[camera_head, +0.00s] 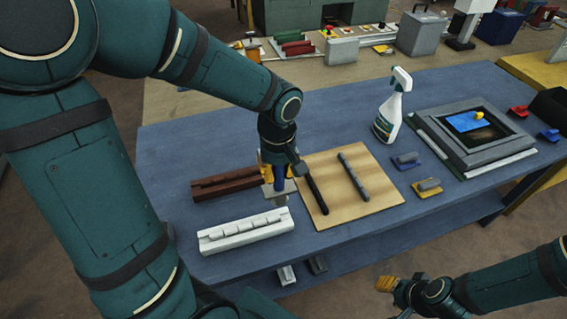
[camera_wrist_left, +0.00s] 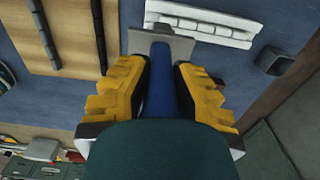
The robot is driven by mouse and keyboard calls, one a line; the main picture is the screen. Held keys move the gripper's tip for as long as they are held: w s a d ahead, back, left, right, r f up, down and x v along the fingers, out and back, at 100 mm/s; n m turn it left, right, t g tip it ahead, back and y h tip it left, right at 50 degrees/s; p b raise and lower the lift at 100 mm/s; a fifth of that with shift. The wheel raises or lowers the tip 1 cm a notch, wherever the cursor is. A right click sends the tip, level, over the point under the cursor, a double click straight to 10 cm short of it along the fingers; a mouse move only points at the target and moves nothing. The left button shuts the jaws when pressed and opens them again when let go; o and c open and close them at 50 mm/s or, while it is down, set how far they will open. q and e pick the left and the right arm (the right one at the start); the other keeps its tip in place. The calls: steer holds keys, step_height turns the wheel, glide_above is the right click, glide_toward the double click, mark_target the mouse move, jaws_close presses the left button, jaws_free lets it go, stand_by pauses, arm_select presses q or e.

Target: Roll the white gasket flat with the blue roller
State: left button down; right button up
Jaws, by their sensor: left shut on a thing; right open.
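My left gripper (camera_head: 275,174) is shut on the blue handle of the roller (camera_wrist_left: 162,85). The roller's grey head (camera_wrist_left: 165,45) points down past the fingers, above the blue table (camera_head: 170,160). The long white piece (camera_head: 245,238), with a row of raised white segments along it, lies at the table's front edge, just below and left of the roller in the head view. In the left wrist view the white piece (camera_wrist_left: 205,22) shows just beyond the grey head; I cannot tell whether they touch. My right gripper (camera_head: 387,288) is open and empty, off the table's front edge.
A wooden board (camera_head: 325,208) with two dark strips lies right of the roller. A brown-red grooved bar (camera_head: 227,184) lies behind the white piece. A spray bottle (camera_head: 393,105), small grey-topped blocks (camera_head: 404,161) and a grey frame (camera_head: 450,150) stand further right.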

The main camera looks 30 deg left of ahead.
mark_target(277, 190)
arm_select(q)
steer(key=shift+s+f+b, duration=0.25)
steer(key=shift+f+b, duration=0.2)
steer(key=shift+f, duration=0.15)
step_height(277, 190, down, 3)
steer(key=shift+w+r+b, duration=0.15)
steer(key=shift+b, duration=0.8)
steer(key=shift+f+b, duration=0.55)
steer(key=shift+f, duration=0.25)
steer(key=shift+f+b, duration=0.6)
steer(key=shift+a, duration=0.1)
